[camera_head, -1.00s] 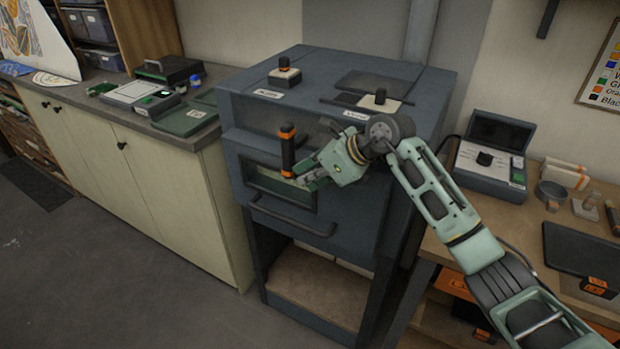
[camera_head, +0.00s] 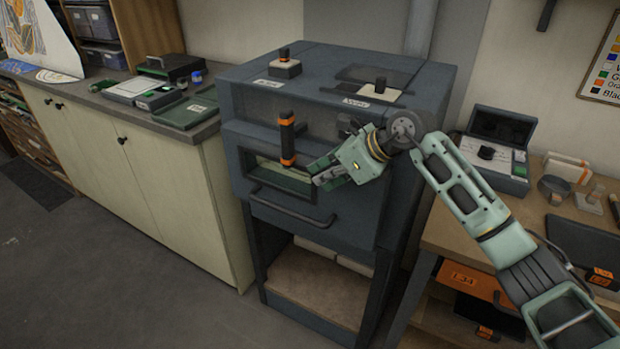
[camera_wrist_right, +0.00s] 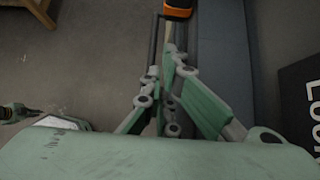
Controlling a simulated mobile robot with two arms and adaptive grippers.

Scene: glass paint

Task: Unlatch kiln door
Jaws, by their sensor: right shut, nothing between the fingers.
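The kiln (camera_head: 345,150) is a dark blue-grey cabinet on a stand. Its door has a window (camera_head: 265,172) and a curved bar handle (camera_head: 285,212) below it. The latch handle (camera_head: 287,138), black with orange bands, stands upright in front of the door. My right gripper (camera_head: 316,178) is shut and empty, in front of the door just right of and below the latch handle. They look slightly apart. In the right wrist view an orange and black end of the latch handle (camera_wrist_right: 179,8) shows at the top, beyond the fingers (camera_wrist_right: 172,65). My left gripper is not in view.
A cream cabinet (camera_head: 150,180) stands left. A wooden bench (camera_head: 540,225) with a control box (camera_head: 492,160) stands right. The floor ahead is clear.

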